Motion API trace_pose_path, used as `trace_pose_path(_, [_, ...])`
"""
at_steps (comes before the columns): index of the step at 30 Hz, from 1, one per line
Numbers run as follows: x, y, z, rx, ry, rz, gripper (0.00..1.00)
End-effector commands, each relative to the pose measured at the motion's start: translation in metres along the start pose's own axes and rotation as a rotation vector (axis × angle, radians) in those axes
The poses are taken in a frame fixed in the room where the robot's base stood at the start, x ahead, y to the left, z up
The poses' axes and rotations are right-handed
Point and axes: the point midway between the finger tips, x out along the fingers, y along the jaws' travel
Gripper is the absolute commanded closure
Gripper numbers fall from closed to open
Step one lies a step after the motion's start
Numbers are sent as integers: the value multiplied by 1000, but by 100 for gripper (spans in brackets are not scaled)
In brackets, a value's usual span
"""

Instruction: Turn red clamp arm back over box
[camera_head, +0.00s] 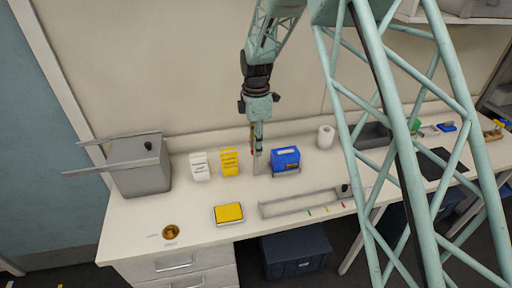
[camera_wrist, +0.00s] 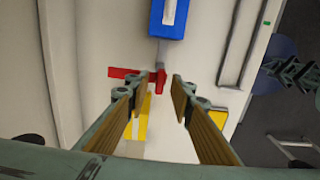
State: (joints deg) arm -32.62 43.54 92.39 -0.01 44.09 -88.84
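The red clamp arm (camera_wrist: 122,72) lies across the wrist view, pointing left, with an upright red part (camera_wrist: 162,80) at its right end. It sits beside the blue box (camera_wrist: 168,18), off its near end in that view, not over it. In the head view the blue box (camera_head: 286,158) stands upright on the bench, and the clamp arm is mostly hidden by my gripper. My gripper (camera_wrist: 159,84) is open, with the red part showing between its two fingertips; I cannot tell whether they touch it. In the head view my gripper (camera_head: 257,160) points down, just left of the blue box.
A yellow box (camera_head: 229,162) and white box (camera_head: 199,166) stand left of my gripper. A yellow pad (camera_head: 228,213) and grey rail tray (camera_head: 300,203) lie in front. A white roll (camera_head: 326,137) stands right of the blue box. A grey container (camera_head: 142,170) is far left.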

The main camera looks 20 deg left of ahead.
Motion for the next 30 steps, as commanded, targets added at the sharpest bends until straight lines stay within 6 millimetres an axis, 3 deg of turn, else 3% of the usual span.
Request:
trace_pose_path(11, [2,0,0,0,0,0,79])
trace_pose_path(18, [2,0,0,0,0,0,100])
trace_pose_path(30, [2,0,6,18,0,1,100])
